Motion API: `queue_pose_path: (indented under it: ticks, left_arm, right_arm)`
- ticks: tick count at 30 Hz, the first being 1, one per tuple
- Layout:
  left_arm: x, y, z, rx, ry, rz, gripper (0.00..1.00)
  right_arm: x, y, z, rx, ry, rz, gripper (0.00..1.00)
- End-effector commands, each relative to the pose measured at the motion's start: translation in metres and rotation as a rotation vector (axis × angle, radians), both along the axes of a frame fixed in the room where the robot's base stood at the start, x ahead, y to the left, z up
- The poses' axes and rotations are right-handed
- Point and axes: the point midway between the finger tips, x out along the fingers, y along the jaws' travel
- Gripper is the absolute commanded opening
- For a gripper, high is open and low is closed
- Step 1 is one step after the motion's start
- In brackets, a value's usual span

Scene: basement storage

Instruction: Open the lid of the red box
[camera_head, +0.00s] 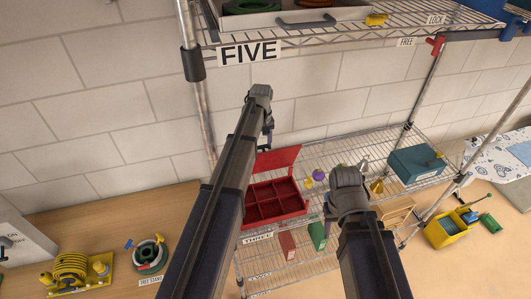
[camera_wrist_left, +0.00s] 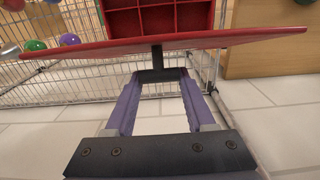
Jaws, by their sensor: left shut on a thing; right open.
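The red box (camera_head: 272,216) stands on the middle wire shelf, its divided interior showing several compartments that look empty. Its red lid (camera_head: 281,158) is raised and tilted up at the back of the box. My left gripper (camera_head: 267,142) is at the left end of the lid in the head view, its fingertips largely hidden by my arm. In the left wrist view, the gripper (camera_wrist_left: 160,78) is shut on the dark knob (camera_wrist_left: 157,58) of the lid (camera_wrist_left: 90,48), with the box compartments (camera_wrist_left: 158,19) beyond. My right gripper (camera_head: 347,190) is open and empty, right of the box.
A purple ball (camera_head: 318,174) and small yellow items are right of the box. A teal case (camera_head: 416,165) stands further right. The upper shelf (camera_head: 340,35) overhangs at the top. A red block (camera_head: 287,245) and a green block (camera_head: 318,236) are lower down.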

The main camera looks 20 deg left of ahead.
Motion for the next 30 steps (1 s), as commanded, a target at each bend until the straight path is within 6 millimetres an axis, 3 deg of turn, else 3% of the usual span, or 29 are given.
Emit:
queue_pose_path:
  ticks: [3, 12, 30]
  left_arm:
    - [0.019, 0.013, -0.002, 0.006, -0.008, 0.004, 0.0]
    - [0.038, 0.027, -0.006, 0.006, -0.007, 0.002, 0.0]
    - [0.046, 0.032, -0.006, 0.005, -0.006, 0.002, 0.0]
  right_arm:
    - [0.0, 0.0, -0.002, 0.0, 0.0, 0.0, 0.5]
    - [0.0, 0.0, -0.006, 0.0, 0.0, 0.001, 0.5]
    - [0.0, 0.0, -0.007, 0.0, 0.0, 0.001, 0.5]
